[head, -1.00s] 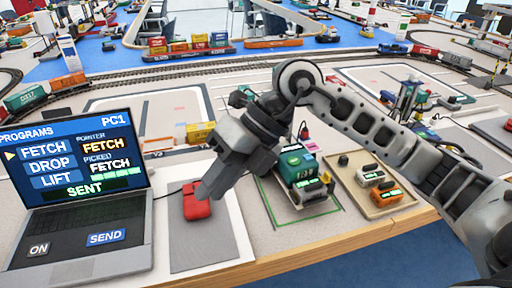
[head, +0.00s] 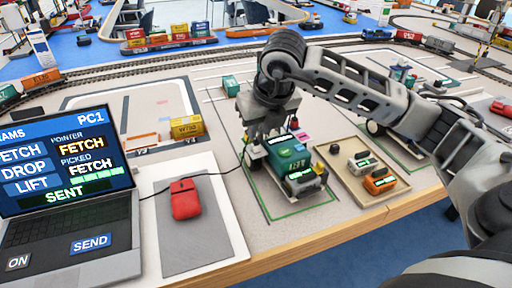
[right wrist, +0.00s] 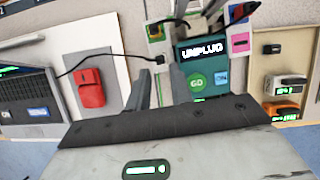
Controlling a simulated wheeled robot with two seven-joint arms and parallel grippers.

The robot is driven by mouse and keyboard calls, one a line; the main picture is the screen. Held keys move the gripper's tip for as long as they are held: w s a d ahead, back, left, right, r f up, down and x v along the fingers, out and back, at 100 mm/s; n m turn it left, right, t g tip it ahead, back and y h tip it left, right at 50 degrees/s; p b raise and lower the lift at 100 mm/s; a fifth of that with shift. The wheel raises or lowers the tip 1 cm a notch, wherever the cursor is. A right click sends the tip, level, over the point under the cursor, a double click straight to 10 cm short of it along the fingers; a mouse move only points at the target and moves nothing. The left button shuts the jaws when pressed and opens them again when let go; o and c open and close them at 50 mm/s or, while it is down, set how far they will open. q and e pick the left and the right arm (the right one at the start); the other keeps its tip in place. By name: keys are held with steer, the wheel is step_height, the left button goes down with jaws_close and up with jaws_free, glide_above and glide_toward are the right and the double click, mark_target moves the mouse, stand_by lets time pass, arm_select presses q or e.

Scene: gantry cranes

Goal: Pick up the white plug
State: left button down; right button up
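A teal device (right wrist: 204,62) shows the word UNPLUG on its screen, with a green GO button (right wrist: 197,84). It also stands in the head view (head: 290,152). A small pale block, possibly the white plug (right wrist: 160,61), is at the end of a black cable beside the device's left edge. I cannot tell for sure that it is the plug, and I cannot make it out in the head view. My right gripper (right wrist: 161,84) points down at the device's left side, its fingers apart with nothing seen between them. It hides part of the device in the head view (head: 263,138). My left gripper is out of view.
A laptop (head: 68,190) stands at the left. A beige tray (head: 345,185) with small blocks is to the right. Yellow wagons (head: 187,127) stand behind.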

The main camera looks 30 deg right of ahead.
mark_target(257, 142)
steer(key=shift+x, duration=2.75)
steer(key=shift+s, duration=0.2)
jaws_close()
steer(key=shift+r, duration=0.1)
steer(key=shift+r, duration=0.6)
steer(key=s+a+r, duration=0.7)
steer(key=s+r, duration=0.4)
steer(key=s, duration=0.1)
steer(key=shift+r+p, duration=0.3)
steer(key=shift+r, duration=0.05)
steer(key=shift+w+a, duration=0.1)
steer(key=shift+a, duration=0.1)
